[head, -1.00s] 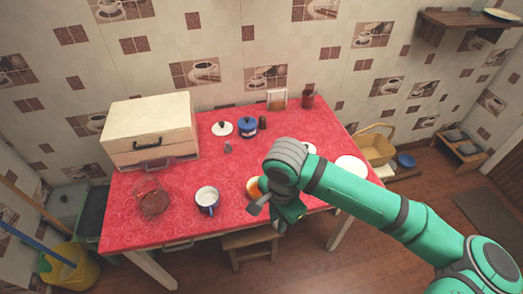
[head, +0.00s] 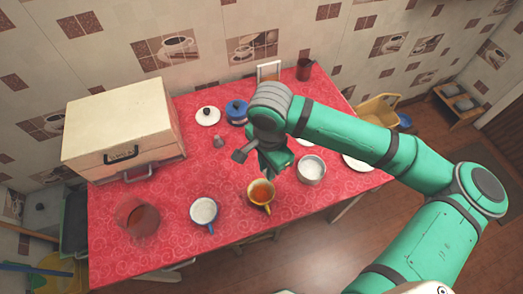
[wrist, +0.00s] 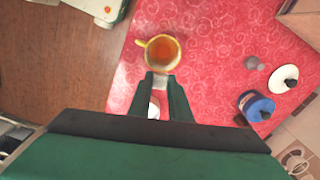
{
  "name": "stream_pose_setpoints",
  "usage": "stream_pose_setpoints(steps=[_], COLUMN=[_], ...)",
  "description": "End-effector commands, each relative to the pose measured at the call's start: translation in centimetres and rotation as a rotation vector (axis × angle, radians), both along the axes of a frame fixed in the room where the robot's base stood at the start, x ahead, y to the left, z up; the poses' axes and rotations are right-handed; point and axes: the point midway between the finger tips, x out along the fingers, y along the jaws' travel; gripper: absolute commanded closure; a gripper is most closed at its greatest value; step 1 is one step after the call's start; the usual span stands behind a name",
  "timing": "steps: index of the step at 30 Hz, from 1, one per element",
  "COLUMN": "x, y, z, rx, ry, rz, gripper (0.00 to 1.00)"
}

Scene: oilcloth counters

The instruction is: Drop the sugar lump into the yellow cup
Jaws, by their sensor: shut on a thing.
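The yellow cup (head: 261,192) stands upright on the red counter and holds a brown-orange drink. In the wrist view the yellow cup (wrist: 162,52) is just beyond my fingertips, its handle to the left. My gripper (wrist: 160,78) is shut on the pale sugar lump (wrist: 160,83), which shows small between the fingertips. In the head view my gripper (head: 272,168) hangs above the counter, close behind the cup in the picture; the lump cannot be made out there.
A pale bowl (head: 311,169) stands right of the cup and a blue-and-white mug (head: 204,212) left of it. A glass jar (head: 138,216), a blue pot (head: 237,112), a white lid (head: 207,116) and a bread box (head: 122,130) stand around.

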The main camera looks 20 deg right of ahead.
Motion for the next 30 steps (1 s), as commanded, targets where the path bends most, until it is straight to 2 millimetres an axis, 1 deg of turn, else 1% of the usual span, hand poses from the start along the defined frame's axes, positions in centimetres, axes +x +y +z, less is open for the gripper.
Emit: stream_pose_setpoints(steps=[5,18,24,30], x=[0.0,0.0,0.0,0.0], y=[0.0,0.0,0.0,0.0], z=[-0.7,-5.0,-5.9,-6.0], rx=[0.001,0.002,0.000,0.000], ry=[0.001,0.002,0.000,0.000], rz=[-0.001,-0.001,-0.001,0.000], gripper=[1.00,1.00,1.00,1.00])
